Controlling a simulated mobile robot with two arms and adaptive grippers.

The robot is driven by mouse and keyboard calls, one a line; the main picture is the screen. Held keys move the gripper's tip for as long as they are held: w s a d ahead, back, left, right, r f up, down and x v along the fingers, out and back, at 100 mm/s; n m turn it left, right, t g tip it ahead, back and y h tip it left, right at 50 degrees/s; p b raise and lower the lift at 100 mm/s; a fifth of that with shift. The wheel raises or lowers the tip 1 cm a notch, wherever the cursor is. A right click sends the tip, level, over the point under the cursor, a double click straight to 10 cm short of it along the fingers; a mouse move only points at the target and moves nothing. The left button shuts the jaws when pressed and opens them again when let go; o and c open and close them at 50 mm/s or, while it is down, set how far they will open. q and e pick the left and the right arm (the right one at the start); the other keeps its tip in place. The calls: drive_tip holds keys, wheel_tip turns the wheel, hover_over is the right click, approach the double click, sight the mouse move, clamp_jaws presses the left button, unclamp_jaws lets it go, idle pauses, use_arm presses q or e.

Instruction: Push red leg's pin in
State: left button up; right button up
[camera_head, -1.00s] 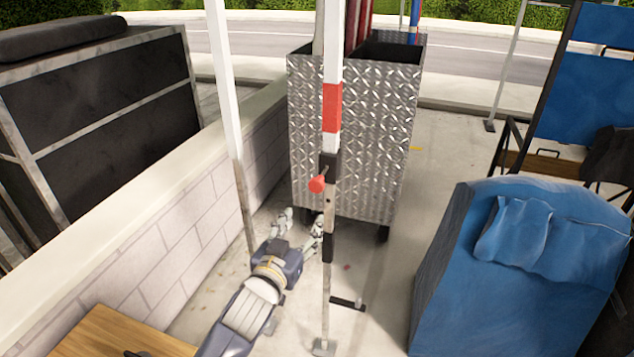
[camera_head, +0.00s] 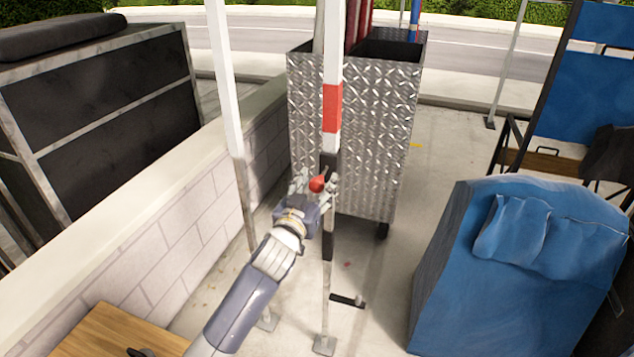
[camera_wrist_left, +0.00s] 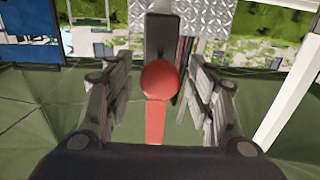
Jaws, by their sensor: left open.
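The leg with the red band (camera_head: 332,108) stands upright in front of the metal bin. It is white above, with a black collar part way down. The red pin knob (camera_head: 317,184) sticks out from the collar toward me. My left gripper (camera_head: 315,187) is at the knob's height, with one finger on each side of it. In the left wrist view the round red knob (camera_wrist_left: 160,77) sits centred between the two open fingers, apart from both. The black collar (camera_wrist_left: 161,36) shows behind it. My right gripper is in neither view.
A diamond-plate metal bin (camera_head: 370,110) stands close behind the leg. A second white pole (camera_head: 226,85) stands to the left beside a low block wall (camera_head: 190,225). A blue covered object (camera_head: 450,260) is at the right.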

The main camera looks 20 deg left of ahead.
sight(321, 177)
use_arm(q)
drive_tip(key=shift+w, duration=0.3)
clamp_jaws()
drive_tip(key=shift+w+d+b, duration=0.1)
drive_tip(key=shift+w+b, duration=0.5)
drive_tip(key=shift+w, duration=1.85)
unclamp_jaws()
drive_tip(key=s, duration=1.2)
drive_tip(key=shift+a, duration=0.2)
